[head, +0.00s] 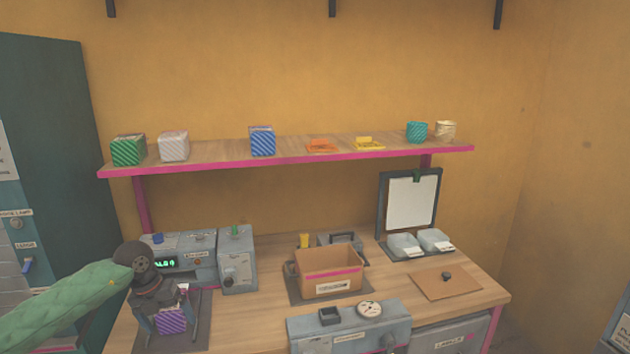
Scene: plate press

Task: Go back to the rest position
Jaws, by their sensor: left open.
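My left arm comes in from the left in a green sleeve, and its gripper (167,331) points down at the left front of the workbench. The gripper is open. A purple-and-white striped box (172,321) stands below it on a dark mat (150,343). The fingers show to either side of the box, and the gripper body hides part of it. I cannot tell whether a finger touches the box. My right gripper is not in view.
Grey devices (237,260) stand close behind my left gripper. An open cardboard box (328,270) is mid-bench, with a grey unit (348,330) in front. A shelf (290,157) with boxes and cups spans above. A clipboard stand (409,202) and brown board (432,285) are right.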

